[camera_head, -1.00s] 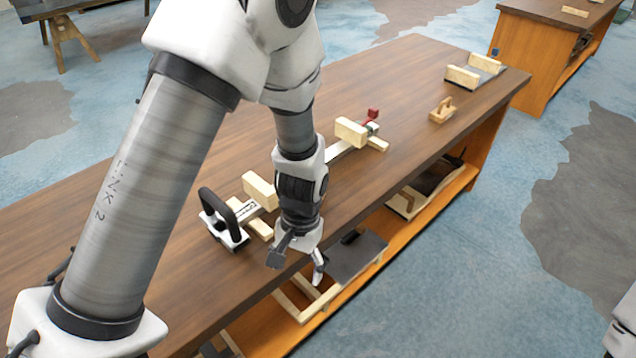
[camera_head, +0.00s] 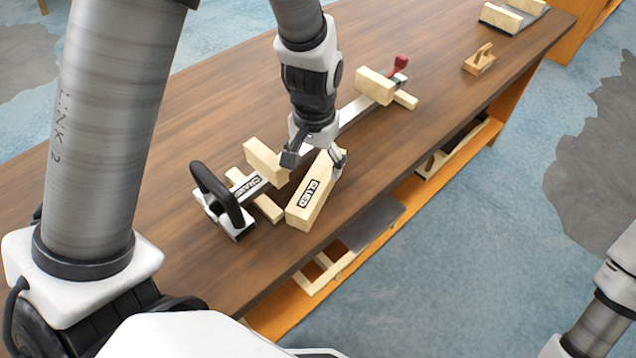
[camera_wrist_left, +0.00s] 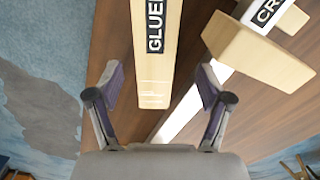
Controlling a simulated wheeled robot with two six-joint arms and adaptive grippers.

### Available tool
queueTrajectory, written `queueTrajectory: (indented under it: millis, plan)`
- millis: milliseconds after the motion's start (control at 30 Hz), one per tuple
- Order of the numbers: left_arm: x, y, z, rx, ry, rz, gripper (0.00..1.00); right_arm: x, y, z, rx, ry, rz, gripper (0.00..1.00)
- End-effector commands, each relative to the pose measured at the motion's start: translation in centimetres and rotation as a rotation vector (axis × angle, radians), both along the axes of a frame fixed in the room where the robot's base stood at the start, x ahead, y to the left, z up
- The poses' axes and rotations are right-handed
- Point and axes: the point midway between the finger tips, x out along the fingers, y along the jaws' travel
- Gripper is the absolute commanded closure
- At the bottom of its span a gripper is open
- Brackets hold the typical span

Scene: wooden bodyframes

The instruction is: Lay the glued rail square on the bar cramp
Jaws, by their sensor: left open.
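The glued rail (camera_head: 312,192) is a pale wooden bar with a black-and-white GLUED label. It lies at an angle to the cramp near the table's front edge; it also shows in the left wrist view (camera_wrist_left: 155,70). The bar cramp (camera_head: 354,111) lies across the table with a black handle, a red far end and pale blocks; part of it shows in the left wrist view (camera_wrist_left: 180,115). My left gripper (camera_head: 318,155) is open at the rail's far end. In the wrist view its fingers (camera_wrist_left: 160,85) stand either side of that end, apart from it.
A small wooden block with a handle (camera_head: 479,60) sits to the right on the table (camera_head: 440,110). A grey board with pale blocks (camera_head: 510,18) is beyond it. Frames and boards lie on the shelf below. Bare tabletop lies right of the cramp.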

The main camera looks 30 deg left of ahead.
Motion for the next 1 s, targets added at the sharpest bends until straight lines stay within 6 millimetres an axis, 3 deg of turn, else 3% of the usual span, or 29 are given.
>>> queueTrajectory:
  millis: [300,567,700,800,1000]
  plan:
    - [-0.3,-0.7,-5.1,0.001,0.003,-0.001,0.21,0.0,0.0,-0.5,0.000,-0.001,0.000,0.60]
    - [-0.3,-0.7,-5.6,0.001,0.000,0.000,0.21,0.0,0.0,-0.5,0.000,-0.001,0.000,0.60]
    - [-0.3,-0.7,-5.5,0.001,0.000,0.000,0.70,0.0,0.0,-0.5,0.000,-0.001,0.000,0.60]
    - [-0.3,-0.7,-5.5,0.001,0.001,0.000,1.00,0.0,0.0,-0.5,0.000,-0.001,0.000,0.60]
    - [-0.2,-0.7,-5.5,0.001,0.000,0.000,1.00,0.0,0.0,-0.5,0.000,-0.001,0.000,0.60]
